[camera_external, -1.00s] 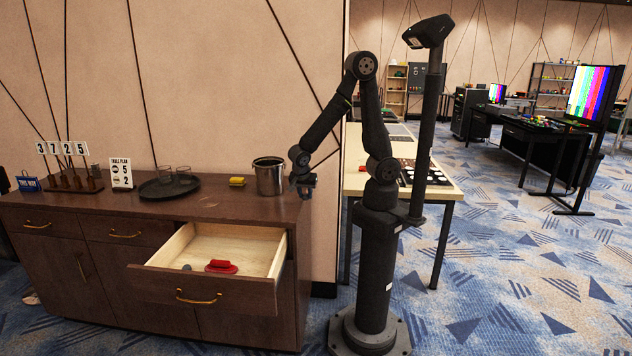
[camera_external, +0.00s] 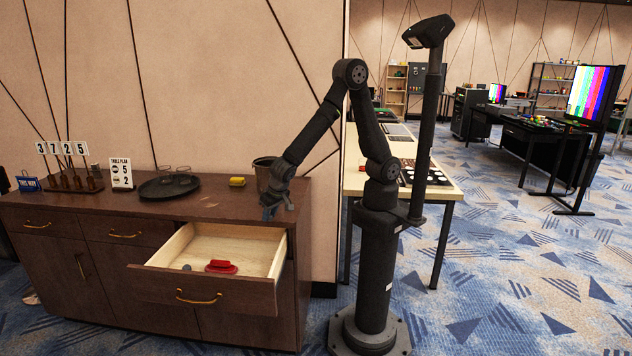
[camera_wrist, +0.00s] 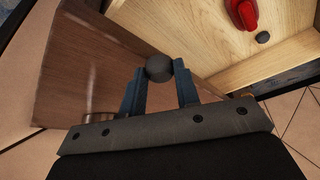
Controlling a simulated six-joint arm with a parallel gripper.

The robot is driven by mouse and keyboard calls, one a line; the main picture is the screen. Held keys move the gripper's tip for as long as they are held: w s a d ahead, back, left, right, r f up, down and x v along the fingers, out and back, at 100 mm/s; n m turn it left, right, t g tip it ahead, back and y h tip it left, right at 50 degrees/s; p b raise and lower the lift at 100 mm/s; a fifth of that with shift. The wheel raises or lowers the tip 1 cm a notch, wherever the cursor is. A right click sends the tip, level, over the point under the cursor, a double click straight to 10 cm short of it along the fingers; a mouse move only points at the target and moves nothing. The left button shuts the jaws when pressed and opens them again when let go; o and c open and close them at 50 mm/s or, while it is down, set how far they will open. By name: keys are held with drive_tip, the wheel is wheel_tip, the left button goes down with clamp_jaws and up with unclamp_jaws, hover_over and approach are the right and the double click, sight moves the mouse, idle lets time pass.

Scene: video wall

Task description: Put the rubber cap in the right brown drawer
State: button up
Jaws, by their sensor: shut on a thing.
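The right brown drawer (camera_external: 150,283) of the sideboard is pulled open, and its pale inside also shows at the upper right of the wrist view (camera_wrist: 290,55). My gripper (camera_external: 271,212) is over the right end of the sideboard top, behind the drawer. In the wrist view my gripper's blue fingers (camera_wrist: 160,72) are shut on a dark round rubber cap (camera_wrist: 158,67) at their tips. The cap is too small to make out in the external view. A red object (camera_external: 221,267) and a small dark grey round piece (camera_external: 187,267) lie inside the drawer.
A metal pot (camera_external: 263,172) stands on the sideboard, close behind my gripper and partly hidden by my arm. Most of the drawer floor is bare.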

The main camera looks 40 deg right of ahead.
drive_tip(key=s+a+f+n+g+y, duration=0.1)
drive_tip(key=s+a+f+n+y, duration=0.15)
drive_tip(key=a+n, duration=0.3)
hover_over(259, 267)
drive_tip(key=d, duration=0.1)
drive_tip(key=shift+n+h, duration=0.25)
drive_tip(key=shift+n, duration=0.1)
drive_tip(key=f, duration=0.9)
drive_tip(key=shift+s+f, duration=0.15)
drive_tip(key=shift+s, duration=0.2)
drive_tip(key=shift+f, duration=2.2)
drive_tip(key=shift+f, duration=0.15)
drive_tip(key=o, duration=0.9)
drive_tip(key=shift+o, duration=0.2)
